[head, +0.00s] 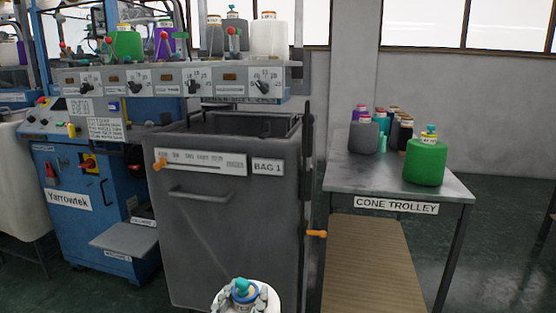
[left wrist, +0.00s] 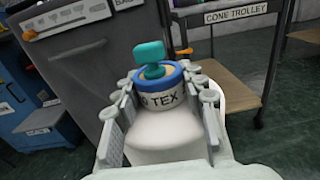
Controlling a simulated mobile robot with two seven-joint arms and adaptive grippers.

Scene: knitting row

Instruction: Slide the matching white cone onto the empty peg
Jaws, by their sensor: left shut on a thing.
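My left gripper (head: 243,293) is at the bottom middle of the head view, shut around the neck of a white cone (left wrist: 165,130). The cone is upright, with a blue collar, a teal knob on top and a label partly reading "TEX". In the left wrist view the fingers (left wrist: 163,98) lie on both sides of it. The cone is in front of the grey bag bin and below the machine's shelf. Another white cone (head: 268,40) stands at the shelf's right end, beside grey cones (head: 236,36). I cannot make out an empty peg. My right gripper is not in view.
The grey bin (head: 215,235) labelled BAG 1 stands under the machine shelf (head: 130,76). Green (head: 127,45) and purple (head: 163,44) cones stand on that shelf. The cone trolley (head: 345,172) at right bears a green cone (head: 426,163) and several others.

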